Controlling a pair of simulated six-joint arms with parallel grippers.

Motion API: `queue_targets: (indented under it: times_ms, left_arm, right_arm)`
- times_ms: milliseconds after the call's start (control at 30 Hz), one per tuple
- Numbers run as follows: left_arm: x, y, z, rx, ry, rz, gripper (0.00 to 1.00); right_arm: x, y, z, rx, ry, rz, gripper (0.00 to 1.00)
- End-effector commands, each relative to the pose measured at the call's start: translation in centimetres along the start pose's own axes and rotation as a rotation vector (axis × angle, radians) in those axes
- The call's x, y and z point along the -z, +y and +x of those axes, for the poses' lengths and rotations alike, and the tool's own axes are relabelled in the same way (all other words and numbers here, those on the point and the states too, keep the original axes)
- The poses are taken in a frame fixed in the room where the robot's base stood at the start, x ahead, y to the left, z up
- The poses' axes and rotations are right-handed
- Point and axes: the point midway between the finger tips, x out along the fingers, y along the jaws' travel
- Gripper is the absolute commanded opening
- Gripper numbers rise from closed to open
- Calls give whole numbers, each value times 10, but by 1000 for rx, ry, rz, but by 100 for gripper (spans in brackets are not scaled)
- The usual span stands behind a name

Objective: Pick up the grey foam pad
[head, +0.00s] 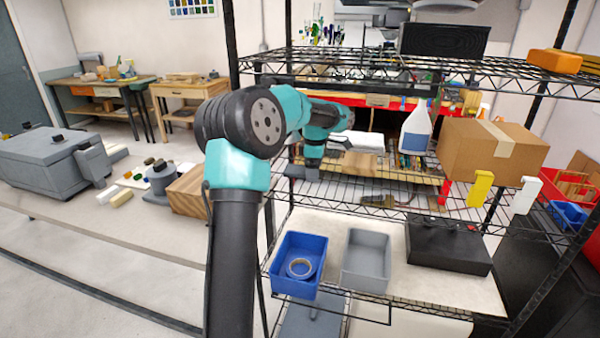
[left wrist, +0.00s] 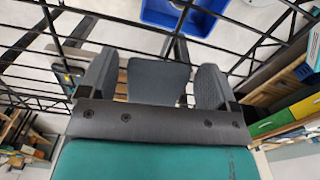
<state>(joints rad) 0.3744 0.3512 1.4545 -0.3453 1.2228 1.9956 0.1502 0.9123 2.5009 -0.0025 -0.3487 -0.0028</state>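A grey slab (left wrist: 157,82), which looks like the foam pad, shows between the two fingers of my left gripper (left wrist: 155,85) in the left wrist view. A narrow gap shows between the slab and each finger, so the gripper looks open around it or above it. The slab's lower part is hidden behind the gripper's body. In the head view my left gripper (head: 305,172) points down at the left end of the middle wire shelf. A small grey shape there is partly hidden, and I cannot tell pad from finger. My right gripper is not in view.
The middle wire shelf (head: 345,186) also holds a cardboard box (head: 490,153) and a spray bottle (head: 416,130). Below stand a blue bin (head: 298,252), a grey bin (head: 366,258) and a black case (head: 448,246). The upper wire shelf (head: 375,66) is above my gripper.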

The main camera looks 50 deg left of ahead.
Motion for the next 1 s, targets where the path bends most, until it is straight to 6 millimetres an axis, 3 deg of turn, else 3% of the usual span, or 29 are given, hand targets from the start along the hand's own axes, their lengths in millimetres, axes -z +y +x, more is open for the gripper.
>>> queue_targets:
  times_ms: [67, 400, 733, 1000]
  left_arm:
    - [0, 0, 0, 0, 0, 0, 76]
    - [0, 0, 0, 0, 0, 0, 43]
    - [0, 0, -2, -1, 0, 0, 42]
    - [0, 0, -21, -1, 0, -1, 42]
  right_arm:
    - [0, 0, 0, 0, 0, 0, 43]
    - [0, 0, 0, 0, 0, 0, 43]
    - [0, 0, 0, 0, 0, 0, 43]
    - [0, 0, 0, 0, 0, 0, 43]
